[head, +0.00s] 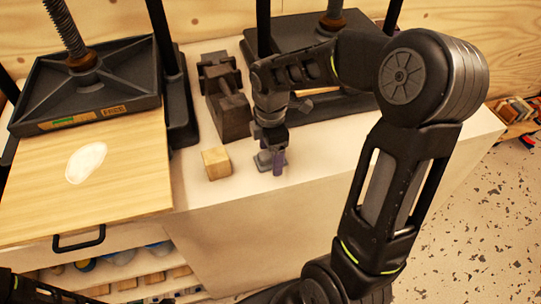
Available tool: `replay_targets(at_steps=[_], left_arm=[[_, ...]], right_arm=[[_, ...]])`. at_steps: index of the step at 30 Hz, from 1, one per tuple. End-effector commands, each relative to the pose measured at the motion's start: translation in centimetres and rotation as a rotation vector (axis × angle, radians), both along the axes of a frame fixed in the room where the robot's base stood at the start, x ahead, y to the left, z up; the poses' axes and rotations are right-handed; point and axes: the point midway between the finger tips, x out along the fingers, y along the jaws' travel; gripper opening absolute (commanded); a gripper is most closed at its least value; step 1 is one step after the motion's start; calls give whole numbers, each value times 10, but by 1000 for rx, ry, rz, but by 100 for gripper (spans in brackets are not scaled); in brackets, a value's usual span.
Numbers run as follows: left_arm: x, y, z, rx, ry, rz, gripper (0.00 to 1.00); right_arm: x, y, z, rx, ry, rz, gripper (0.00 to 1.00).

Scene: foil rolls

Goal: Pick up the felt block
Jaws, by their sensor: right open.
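My right gripper (269,158) points down at the white bench top, near its front edge. It is open. A small purple-grey upright piece (279,163) shows right at its fingertips; it may be the felt block, but I cannot tell whether it stands between the fingers or just in front of them. A small tan block (216,163) with a wood-like look sits on the bench a little left of the gripper, apart from it. Only a dark part of my left arm shows at the bottom left corner; its gripper is out of view.
A dark vise-like tool (224,98) stands behind the tan block. A screw press (90,80) with a wooden board (120,180) bearing a white oval patch is at left. Another press (310,35) stands behind my right arm. Shelves with small items lie below the bench.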

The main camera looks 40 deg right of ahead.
Motion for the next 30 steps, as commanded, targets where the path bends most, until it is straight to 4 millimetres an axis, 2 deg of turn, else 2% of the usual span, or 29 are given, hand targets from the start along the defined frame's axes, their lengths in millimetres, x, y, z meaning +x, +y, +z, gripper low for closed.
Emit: replay_targets(at_steps=[18, 30], left_arm=[[0, 0, 0, 0, 0, 0, 36], [0, 0, 0, 0, 0, 0, 36]], right_arm=[[0, 0, -1, 0, -1, 0, 76], [0, 0, -1, 0, -1, 0, 44]])
